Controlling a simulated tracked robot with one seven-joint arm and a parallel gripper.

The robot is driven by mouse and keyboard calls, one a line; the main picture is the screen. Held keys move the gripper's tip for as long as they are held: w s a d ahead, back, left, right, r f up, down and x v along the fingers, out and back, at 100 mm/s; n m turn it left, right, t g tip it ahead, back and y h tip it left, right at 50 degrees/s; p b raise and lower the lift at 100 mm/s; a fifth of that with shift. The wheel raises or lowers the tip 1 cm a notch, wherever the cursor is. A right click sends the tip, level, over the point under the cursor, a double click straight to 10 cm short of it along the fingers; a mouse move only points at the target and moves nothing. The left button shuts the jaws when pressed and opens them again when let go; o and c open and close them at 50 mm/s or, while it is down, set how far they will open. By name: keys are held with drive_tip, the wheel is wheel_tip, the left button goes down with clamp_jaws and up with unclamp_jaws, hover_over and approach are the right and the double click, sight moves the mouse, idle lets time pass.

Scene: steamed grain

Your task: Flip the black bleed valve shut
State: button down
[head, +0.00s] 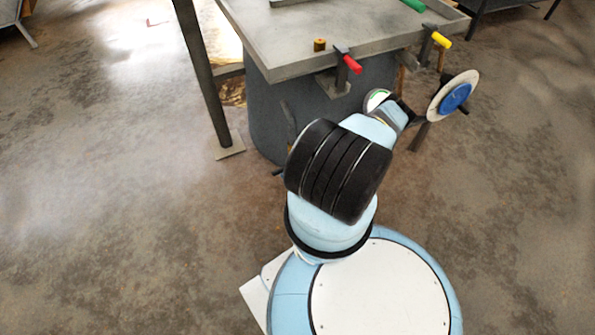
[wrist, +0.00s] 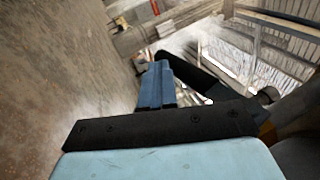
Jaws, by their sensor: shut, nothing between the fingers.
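My gripper (wrist: 157,66) shows in the wrist view with its two blue fingers pressed together and nothing between them. A dark, rounded bar (wrist: 188,68) lies just beyond and right of the fingertips; it looks like the black bleed valve's handle, but I cannot tell for sure, nor whether the fingers touch it. In the head view a small black piece (head: 277,171) sticks out low beside the grey drum (head: 262,115), left of my arm; it may be the same valve. My arm hides my gripper and part of the drum there.
A grey table (head: 300,55) stands over the drum. On its near edge are a red-handled lever (head: 352,64) and a yellow-handled lever (head: 441,40). A blue-centred wheel (head: 454,98) stands to the right. The floor at left (head: 110,200) is clear.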

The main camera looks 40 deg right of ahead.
drive_tip(key=shift+d, duration=0.1)
drive_tip(key=shift+d, duration=0.1)
drive_tip(key=v, duration=1.3)
drive_tip(key=shift+s+d+f, duration=0.2)
drive_tip(key=shift+d, duration=0.05)
idle(0.3)
